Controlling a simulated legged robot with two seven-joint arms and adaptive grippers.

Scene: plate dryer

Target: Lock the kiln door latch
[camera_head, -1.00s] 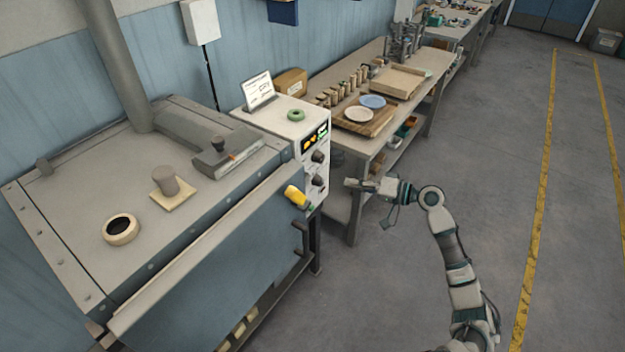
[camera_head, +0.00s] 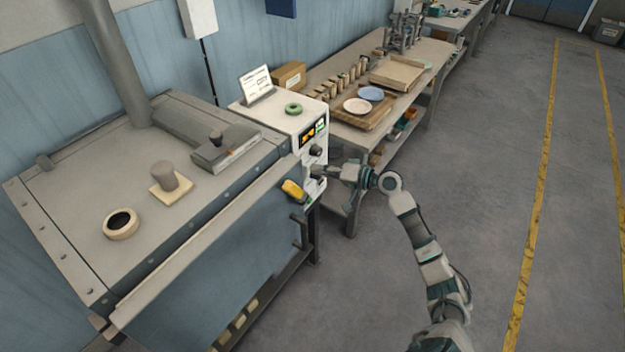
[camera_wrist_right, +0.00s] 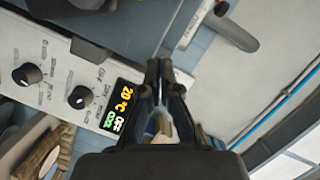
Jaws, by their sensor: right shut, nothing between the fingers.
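The blue-grey kiln door (camera_head: 210,270) appears closed in the head view. A yellow-gripped lever (camera_head: 292,189), apparently the latch, tilts at the door's upper right corner. A dark door handle (camera_head: 298,231) is below it. My right gripper (camera_head: 318,172) is shut and empty, just right of the yellow lever in front of the control panel. I cannot tell whether it touches anything. In the right wrist view the shut fingers (camera_wrist_right: 158,66) point past the panel's display; the yellow grip is not visible there. My left gripper is not in view.
The white control panel (camera_wrist_right: 55,65) has dark knobs and a lit display (camera_wrist_right: 122,105). A workbench (camera_head: 420,88) with plates and a wooden tray stands behind my right arm. The kiln top holds a ring (camera_head: 121,224) and a plug. Floor to the right is clear.

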